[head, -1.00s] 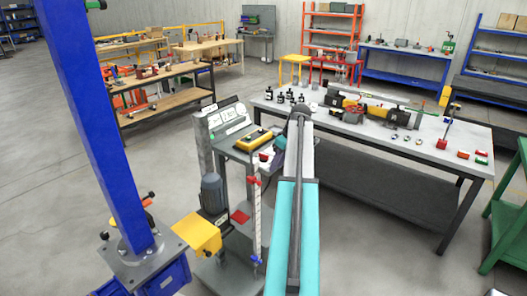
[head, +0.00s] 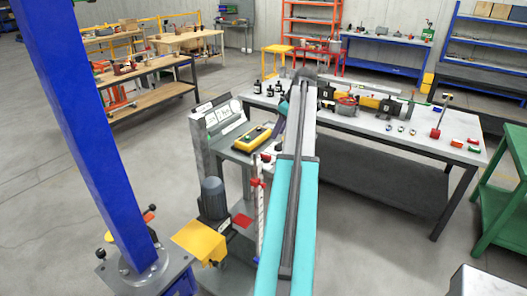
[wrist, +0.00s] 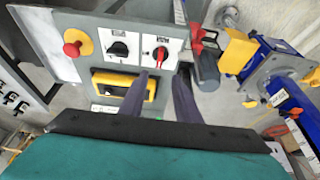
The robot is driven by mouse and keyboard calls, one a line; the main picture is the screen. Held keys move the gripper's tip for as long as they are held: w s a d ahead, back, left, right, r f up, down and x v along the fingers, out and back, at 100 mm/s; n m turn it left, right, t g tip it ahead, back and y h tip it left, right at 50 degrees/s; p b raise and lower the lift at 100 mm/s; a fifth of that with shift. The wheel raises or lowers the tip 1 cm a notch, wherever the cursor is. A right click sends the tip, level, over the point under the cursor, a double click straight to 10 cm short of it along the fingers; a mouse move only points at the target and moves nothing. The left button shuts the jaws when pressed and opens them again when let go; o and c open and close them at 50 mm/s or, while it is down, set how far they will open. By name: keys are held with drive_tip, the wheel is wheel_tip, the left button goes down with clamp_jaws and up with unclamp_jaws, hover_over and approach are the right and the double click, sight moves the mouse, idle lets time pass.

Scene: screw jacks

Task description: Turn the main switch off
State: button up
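The main switch (wrist: 160,54), a red rotary knob on a white plate, shows in the wrist view on the grey control panel (wrist: 62,18). Its red handle looks tilted rather than straight up. My gripper (wrist: 162,77) is open and empty. Its two dark fingers point at the panel, with their tips just below the knob in the picture, one on each side. I cannot tell whether they touch the panel. In the head view, my arm hides much of the gripper, and the switch cannot be made out.
Left of the switch are a black rotary knob (wrist: 119,48) and a red stop button (wrist: 72,49) on yellow. A yellow box (wrist: 125,88) sits below. A red-and-white post (wrist: 197,35) stands close on the right. A long workbench (head: 400,135) stands behind my arm.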

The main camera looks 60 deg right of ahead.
sight(266, 155)
drive_tip(key=shift+w, duration=0.2)
idle(0.3)
drive_tip(key=shift+p+x, duration=2.7)
drive_tip(key=shift+x, duration=4.1)
clamp_jaws()
